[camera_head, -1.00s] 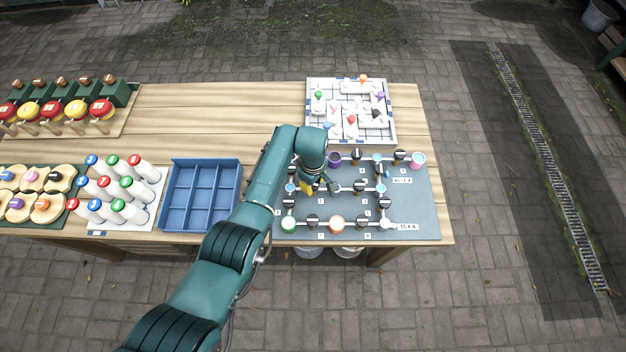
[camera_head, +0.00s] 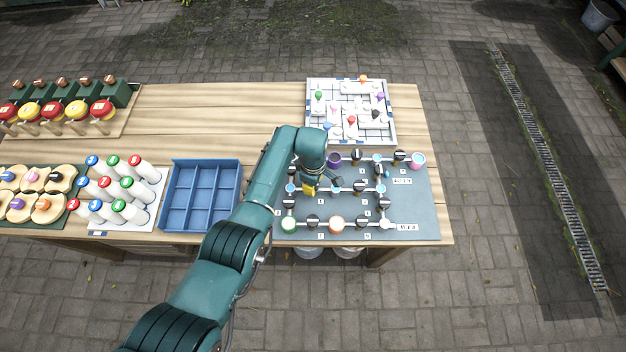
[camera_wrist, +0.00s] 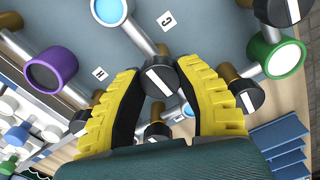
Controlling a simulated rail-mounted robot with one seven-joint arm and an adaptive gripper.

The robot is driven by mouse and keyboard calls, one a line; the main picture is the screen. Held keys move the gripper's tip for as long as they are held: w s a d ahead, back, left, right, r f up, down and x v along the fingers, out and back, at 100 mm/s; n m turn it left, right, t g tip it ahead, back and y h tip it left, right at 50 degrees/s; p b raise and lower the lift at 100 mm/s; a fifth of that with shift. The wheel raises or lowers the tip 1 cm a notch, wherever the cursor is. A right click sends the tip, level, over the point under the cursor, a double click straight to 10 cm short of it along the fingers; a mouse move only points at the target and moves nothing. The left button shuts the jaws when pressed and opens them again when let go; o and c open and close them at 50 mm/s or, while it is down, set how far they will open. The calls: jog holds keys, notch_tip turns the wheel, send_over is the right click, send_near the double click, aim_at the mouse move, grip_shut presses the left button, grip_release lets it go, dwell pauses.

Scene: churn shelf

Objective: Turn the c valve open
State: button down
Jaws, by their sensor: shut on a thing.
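My gripper (camera_wrist: 160,95), with ribbed yellow fingers and black inner pads, is shut on a black round valve knob (camera_wrist: 160,77) with a white bar in the wrist view. The bar lies tilted across the picture. A small label (camera_wrist: 166,19) near the knob looks like C or G, seen at an angle. In the head view, my gripper (camera_head: 311,186) is low over the left part of the grey valve board (camera_head: 427,205) and hides the held knob there.
A blue tray (camera_head: 201,195) and white maze board (camera_head: 350,110) are nearby.

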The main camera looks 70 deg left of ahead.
jog(key=c, duration=0.6)
grip_release()
jog(key=shift+r, duration=0.1)
notch_tip(320, 180, up, 12)
